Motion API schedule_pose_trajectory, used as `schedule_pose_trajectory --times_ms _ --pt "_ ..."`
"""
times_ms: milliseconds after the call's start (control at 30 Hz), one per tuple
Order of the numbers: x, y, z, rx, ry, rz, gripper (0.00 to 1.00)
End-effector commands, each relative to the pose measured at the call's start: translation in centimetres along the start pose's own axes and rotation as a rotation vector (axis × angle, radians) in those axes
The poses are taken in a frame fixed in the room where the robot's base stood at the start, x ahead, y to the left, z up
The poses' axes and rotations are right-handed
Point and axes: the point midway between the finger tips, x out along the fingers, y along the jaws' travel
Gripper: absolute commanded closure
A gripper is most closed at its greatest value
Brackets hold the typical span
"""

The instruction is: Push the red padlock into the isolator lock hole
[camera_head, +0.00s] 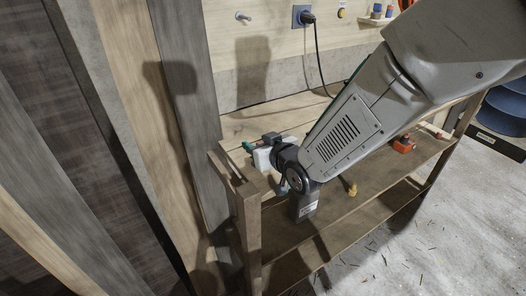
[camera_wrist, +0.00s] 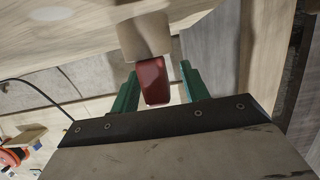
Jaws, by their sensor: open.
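The red padlock (camera_wrist: 152,80) sits between the two green fingers of my gripper (camera_wrist: 159,70) in the wrist view. The fingers stand apart, with a visible gap on the padlock's right side. The padlock's far end meets or overlaps a beige block (camera_wrist: 143,36); I cannot tell whether it is inside a hole there. No lock hole shows. In the head view my gripper (camera_head: 248,147) is over the left end of the wooden bench, beside a white box (camera_head: 263,159). The padlock cannot be made out in the head view.
The wooden bench (camera_head: 335,205) has a lower shelf. A red box (camera_head: 404,145) and a small yellow item (camera_head: 352,189) are on it. Timber boards (camera_head: 185,90) stand close on the left. A black cable (camera_head: 318,60) hangs from a wall socket. Open floor (camera_head: 440,215) lies right.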

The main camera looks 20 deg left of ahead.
Motion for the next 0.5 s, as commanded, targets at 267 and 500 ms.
schedule_pose_trajectory --times_ms 267,500 --pt "-0.06 0.04 -0.01 0.000 0.000 0.000 0.91" --pt "-0.08 0.06 -0.03 0.000 0.001 0.001 1.00"
